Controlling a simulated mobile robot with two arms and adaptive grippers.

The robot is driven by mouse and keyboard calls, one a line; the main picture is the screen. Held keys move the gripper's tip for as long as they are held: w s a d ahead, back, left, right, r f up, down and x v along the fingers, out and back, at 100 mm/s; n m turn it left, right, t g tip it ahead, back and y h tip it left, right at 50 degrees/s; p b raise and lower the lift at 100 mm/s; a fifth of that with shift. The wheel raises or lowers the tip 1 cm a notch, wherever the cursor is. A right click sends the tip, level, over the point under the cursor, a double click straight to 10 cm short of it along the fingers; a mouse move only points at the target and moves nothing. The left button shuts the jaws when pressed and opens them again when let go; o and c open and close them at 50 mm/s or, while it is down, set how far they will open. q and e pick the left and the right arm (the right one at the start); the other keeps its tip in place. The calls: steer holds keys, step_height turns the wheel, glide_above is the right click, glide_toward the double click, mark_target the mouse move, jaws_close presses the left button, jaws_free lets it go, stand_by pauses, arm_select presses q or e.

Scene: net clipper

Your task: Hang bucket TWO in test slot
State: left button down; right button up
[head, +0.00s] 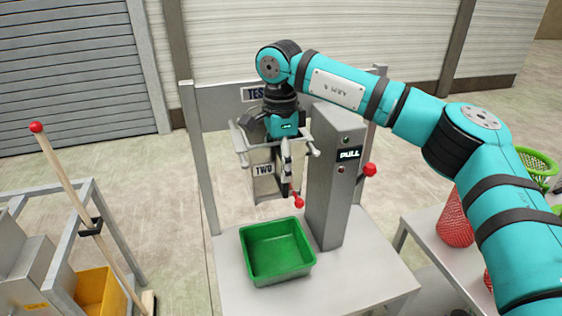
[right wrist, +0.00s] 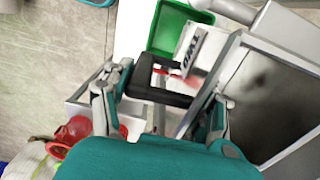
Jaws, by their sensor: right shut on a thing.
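Bucket TWO (head: 263,183) hangs in the head view below my right gripper (head: 282,150), its label facing forward. It is in front of the frame with the partly covered TEST sign (head: 252,95) and left of the grey PULL post (head: 335,190). In the right wrist view, the gripper's fingers (right wrist: 163,105) are shut on a black handle-like part (right wrist: 165,82), and the bucket's TWO label (right wrist: 193,58) shows beyond it. My arm and gripper hide the bucket's top, so I cannot tell whether it touches the slot. My left gripper is not in view.
A green tray (head: 277,225) sits on the table (head: 235,290) below the bucket. Red knobs (head: 369,170) stick out by the post. A red-knobbed stick (head: 65,165) and yellow bin (head: 100,290) stand left. A red net bag (head: 455,222) and green basket (head: 538,165) are right.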

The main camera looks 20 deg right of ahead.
steer(key=shift+r, duration=0.1)
steer(key=o, duration=1.8)
steer(key=shift+c, duration=0.2)
